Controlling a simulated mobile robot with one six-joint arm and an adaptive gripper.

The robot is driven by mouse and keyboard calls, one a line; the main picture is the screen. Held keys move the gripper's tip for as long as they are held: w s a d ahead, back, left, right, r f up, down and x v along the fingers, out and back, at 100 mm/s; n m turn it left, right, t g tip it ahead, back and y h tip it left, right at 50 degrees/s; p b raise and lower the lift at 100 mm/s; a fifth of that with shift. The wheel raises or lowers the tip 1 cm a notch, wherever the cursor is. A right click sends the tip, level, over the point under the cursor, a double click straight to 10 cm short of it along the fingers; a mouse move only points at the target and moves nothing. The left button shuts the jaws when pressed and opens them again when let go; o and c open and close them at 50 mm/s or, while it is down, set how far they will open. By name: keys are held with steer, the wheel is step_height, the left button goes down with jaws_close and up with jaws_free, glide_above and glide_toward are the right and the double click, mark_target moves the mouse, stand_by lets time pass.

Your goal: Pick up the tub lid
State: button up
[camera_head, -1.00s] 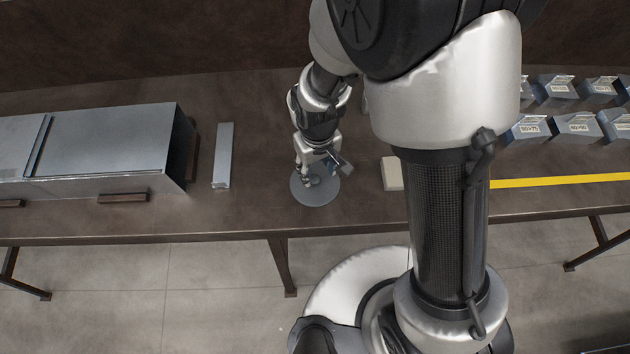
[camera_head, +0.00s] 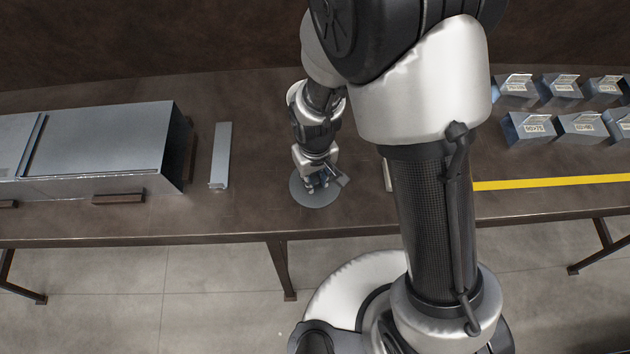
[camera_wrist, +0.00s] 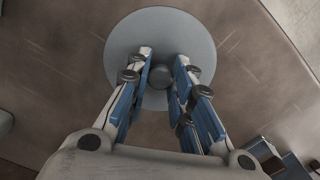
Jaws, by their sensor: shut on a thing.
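The tub lid (camera_head: 316,197) is a flat grey disc on the brown bench near its front edge. In the wrist view the lid (camera_wrist: 130,40) has a small round knob (camera_wrist: 160,76) at its middle. My gripper (camera_head: 317,186) is over the lid, pointing down. In the wrist view the blue-padded fingers of my gripper (camera_wrist: 162,75) stand on either side of the knob, shut on it. The lid looks level; whether it touches the bench cannot be told.
A long sheet-metal duct (camera_head: 100,140) lies at the left, with a narrow metal strip (camera_head: 221,155) beside it. A pale block (camera_head: 387,175) is partly hidden behind my arm. Several labelled metal pieces (camera_head: 560,85) and a yellow strip (camera_head: 550,183) are at the right.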

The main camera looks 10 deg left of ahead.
jaws_close()
steer(key=shift+r, duration=0.1)
